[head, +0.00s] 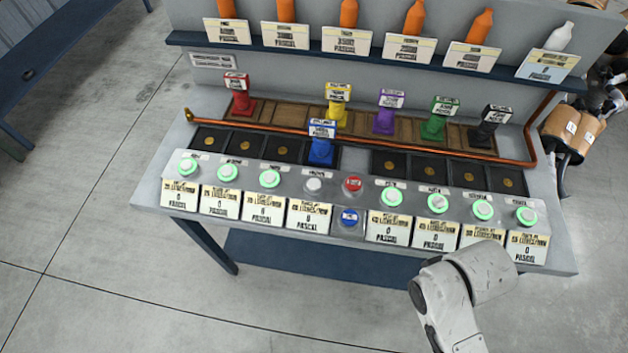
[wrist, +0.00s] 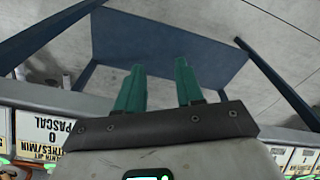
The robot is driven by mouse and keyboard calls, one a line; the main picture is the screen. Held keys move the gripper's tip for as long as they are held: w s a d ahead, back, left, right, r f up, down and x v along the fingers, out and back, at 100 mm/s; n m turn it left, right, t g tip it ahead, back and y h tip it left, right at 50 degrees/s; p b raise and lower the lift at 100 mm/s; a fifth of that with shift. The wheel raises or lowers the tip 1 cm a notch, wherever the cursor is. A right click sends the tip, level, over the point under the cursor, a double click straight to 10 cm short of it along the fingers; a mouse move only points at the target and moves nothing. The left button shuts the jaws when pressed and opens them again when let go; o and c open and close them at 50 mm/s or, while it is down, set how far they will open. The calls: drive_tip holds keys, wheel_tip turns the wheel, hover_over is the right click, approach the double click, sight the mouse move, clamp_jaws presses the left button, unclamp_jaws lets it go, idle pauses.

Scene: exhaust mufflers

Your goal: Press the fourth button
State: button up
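A row of round buttons runs along the sloped front of the grey bench in the head view. The fourth button (head: 313,185) from the left is pale, and its ring is not lit green. A red button (head: 352,183) and a blue button (head: 349,217) sit just right of the fourth. My gripper (wrist: 160,70) shows in the wrist view with two teal fingers apart and nothing between them. It points down past the bench front and touches no button there.
A blue tool-like block (head: 320,147) stands in a slot behind the fourth button; several coloured blocks stand behind a copper pipe (head: 375,148). Pressure cards (head: 309,216) hang below the buttons. A blue lower shelf (wrist: 160,45) lies beneath the bench. The floor (head: 110,250) at left is clear.

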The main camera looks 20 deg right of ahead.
clamp_jaws()
idle(0.9)
